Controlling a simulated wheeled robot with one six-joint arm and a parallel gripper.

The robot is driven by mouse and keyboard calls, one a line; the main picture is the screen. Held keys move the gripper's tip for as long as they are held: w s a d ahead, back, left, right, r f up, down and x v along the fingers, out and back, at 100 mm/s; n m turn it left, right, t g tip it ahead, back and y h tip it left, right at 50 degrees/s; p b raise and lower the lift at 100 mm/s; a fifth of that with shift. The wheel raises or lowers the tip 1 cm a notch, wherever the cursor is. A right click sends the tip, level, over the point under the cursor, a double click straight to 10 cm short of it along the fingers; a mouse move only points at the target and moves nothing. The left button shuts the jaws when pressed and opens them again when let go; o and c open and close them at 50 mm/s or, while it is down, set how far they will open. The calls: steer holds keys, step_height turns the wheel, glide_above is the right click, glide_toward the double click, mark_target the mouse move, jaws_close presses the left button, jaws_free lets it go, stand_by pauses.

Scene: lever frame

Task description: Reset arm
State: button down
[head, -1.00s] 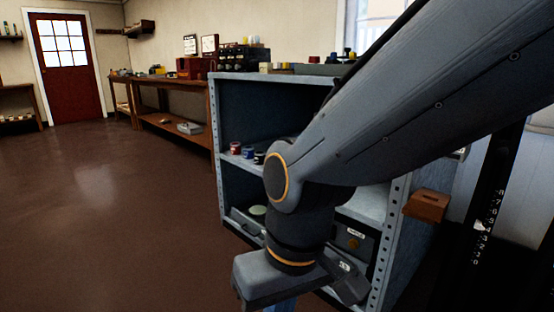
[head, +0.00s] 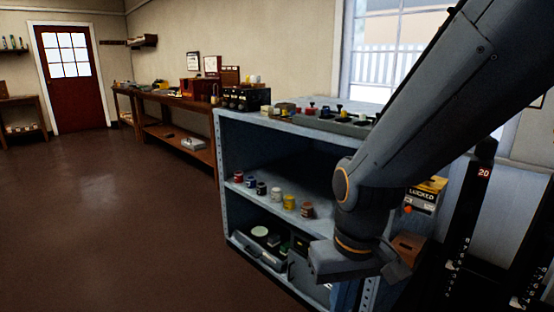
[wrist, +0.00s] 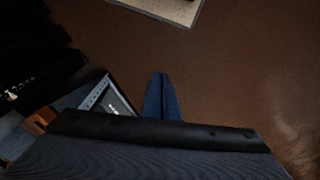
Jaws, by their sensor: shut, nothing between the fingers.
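My gripper (wrist: 162,97) shows in the wrist view as two blue fingers close together, shut and empty, above the brown floor. In the head view my arm reaches down from the upper right. The gripper's blue fingers (head: 346,294) show only in part below my wrist, in front of the right end of the shelf unit. Black upright posts (head: 470,220) with white marks and a red "20" plate stand at the right; they may be part of the lever frame. A yellow and black sign reading "LOCKED" (head: 428,188) is beside my wrist.
A grey-blue shelf unit (head: 224,190) holds small jars (head: 262,188) and boxes. A wooden box (head: 405,247) is at its right side. A workbench (head: 180,145) runs along the back wall. The floor (head: 110,220) at the left is clear.

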steer(key=s+d+r+m+p, duration=0.2)
steer(key=d+r+p, duration=0.6)
steer(key=p, duration=0.3)
steer(key=shift+d+r+h, duration=0.15)
steer(key=shift+r+h, duration=0.15)
steer(key=shift+r, duration=0.4)
